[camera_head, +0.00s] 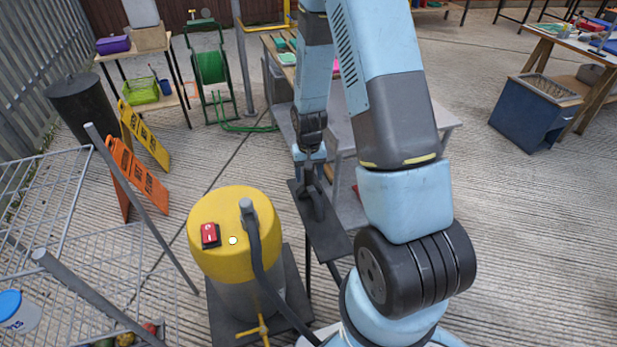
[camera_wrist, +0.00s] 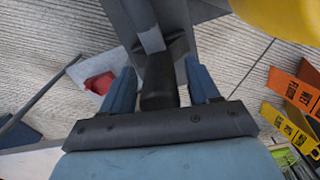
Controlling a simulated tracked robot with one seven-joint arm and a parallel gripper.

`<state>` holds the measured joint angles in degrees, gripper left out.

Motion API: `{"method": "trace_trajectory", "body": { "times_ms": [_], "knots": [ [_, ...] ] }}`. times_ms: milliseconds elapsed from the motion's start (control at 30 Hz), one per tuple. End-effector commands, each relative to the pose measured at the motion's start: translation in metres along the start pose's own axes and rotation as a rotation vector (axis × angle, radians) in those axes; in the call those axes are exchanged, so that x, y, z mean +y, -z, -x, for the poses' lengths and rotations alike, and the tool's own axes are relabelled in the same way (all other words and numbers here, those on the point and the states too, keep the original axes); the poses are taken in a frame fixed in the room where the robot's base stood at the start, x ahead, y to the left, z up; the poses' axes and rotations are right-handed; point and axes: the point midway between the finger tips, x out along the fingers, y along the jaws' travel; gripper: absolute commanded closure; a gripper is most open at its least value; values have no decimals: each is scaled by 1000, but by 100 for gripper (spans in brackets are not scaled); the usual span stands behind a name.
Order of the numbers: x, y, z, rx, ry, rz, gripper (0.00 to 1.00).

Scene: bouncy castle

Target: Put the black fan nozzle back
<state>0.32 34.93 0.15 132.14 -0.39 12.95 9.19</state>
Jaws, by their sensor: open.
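A black piece that looks like the fan nozzle (camera_head: 314,201) stands on a narrow dark board in the middle of the head view. My gripper (camera_head: 310,155) is over its upper end, pointing down. In the wrist view, my gripper (camera_wrist: 160,78) has its two blue fingers apart. A dark block (camera_wrist: 158,88), seemingly part of the nozzle, lies between them, with gaps visible at both sides. The nozzle's lower part is hard to separate from the dark board (camera_head: 333,238).
A yellow-topped machine (camera_head: 222,255) with a red switch and black hose stands left of the board. Metal racks (camera_head: 80,230) and orange signs (camera_head: 140,180) stand further left. A green hose reel (camera_head: 210,70) and tables are behind. Open concrete lies right.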

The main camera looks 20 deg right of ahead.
Motion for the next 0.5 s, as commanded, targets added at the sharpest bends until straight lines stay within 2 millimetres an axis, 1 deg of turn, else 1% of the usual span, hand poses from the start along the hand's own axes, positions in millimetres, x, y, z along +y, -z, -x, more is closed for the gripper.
{"method": "trace_trajectory", "body": {
  "times_ms": [100, 500],
  "knots": [
    [0, 0, 18, 4, 1, 0, 39],
    [0, 0, 78, 3, 1, 1, 39]
  ]
}}
